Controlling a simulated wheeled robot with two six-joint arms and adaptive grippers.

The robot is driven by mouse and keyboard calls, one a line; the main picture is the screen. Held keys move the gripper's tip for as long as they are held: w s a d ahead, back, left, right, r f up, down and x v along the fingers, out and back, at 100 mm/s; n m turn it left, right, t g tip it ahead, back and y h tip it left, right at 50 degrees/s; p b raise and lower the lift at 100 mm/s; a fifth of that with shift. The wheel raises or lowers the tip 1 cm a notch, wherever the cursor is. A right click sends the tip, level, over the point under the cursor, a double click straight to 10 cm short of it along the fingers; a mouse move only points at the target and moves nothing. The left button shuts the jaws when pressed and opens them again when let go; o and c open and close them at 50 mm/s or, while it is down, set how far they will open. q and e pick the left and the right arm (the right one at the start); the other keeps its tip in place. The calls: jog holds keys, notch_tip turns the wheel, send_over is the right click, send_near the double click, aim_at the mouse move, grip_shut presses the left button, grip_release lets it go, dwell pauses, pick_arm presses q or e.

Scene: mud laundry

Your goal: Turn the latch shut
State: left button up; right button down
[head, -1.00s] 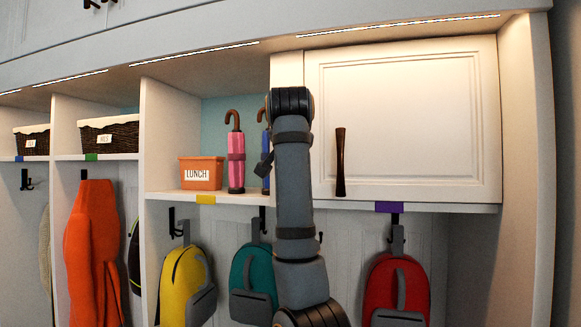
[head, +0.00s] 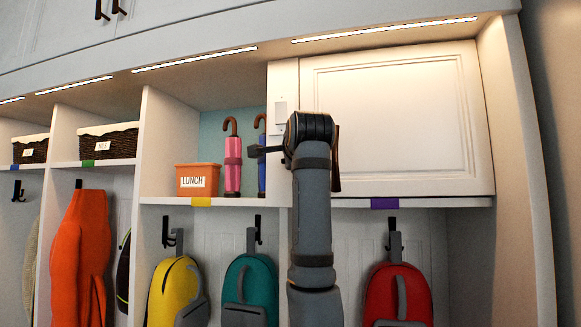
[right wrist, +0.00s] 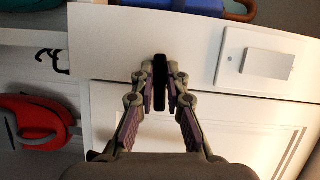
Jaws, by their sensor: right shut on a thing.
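The cabinet door (head: 400,120) is white and sits flush in the upper right of the head view. The dark latch (right wrist: 159,68) is a short bar between my right fingertips. In the right wrist view it lies across the seam between the white frame (right wrist: 110,50) and the door (right wrist: 200,125). My right gripper (right wrist: 160,88) is shut on it. In the head view my right arm hides the latch and most of the gripper. The brown door handle (head: 337,170) is partly behind that arm. My left gripper is in neither view.
A white plate (head: 280,108) is on the frame beside the door; it also shows in the right wrist view (right wrist: 268,64). Umbrellas (head: 233,165) and an orange lunch bin (head: 197,180) stand on the shelf to the left. Backpacks, including a red one (head: 398,290), hang below.

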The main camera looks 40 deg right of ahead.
jog(key=shift+m+b, duration=0.3)
jog(key=shift+m, duration=0.2)
jog(key=shift+s+t, duration=0.1)
jog(key=shift+t, duration=0.2)
jog(key=c, duration=1.5)
grip_release()
jog(key=shift+o, duration=0.7)
jog(key=shift+w+d+f, duration=0.1)
jog(key=shift+w, duration=0.15)
jog(key=v, duration=1.2)
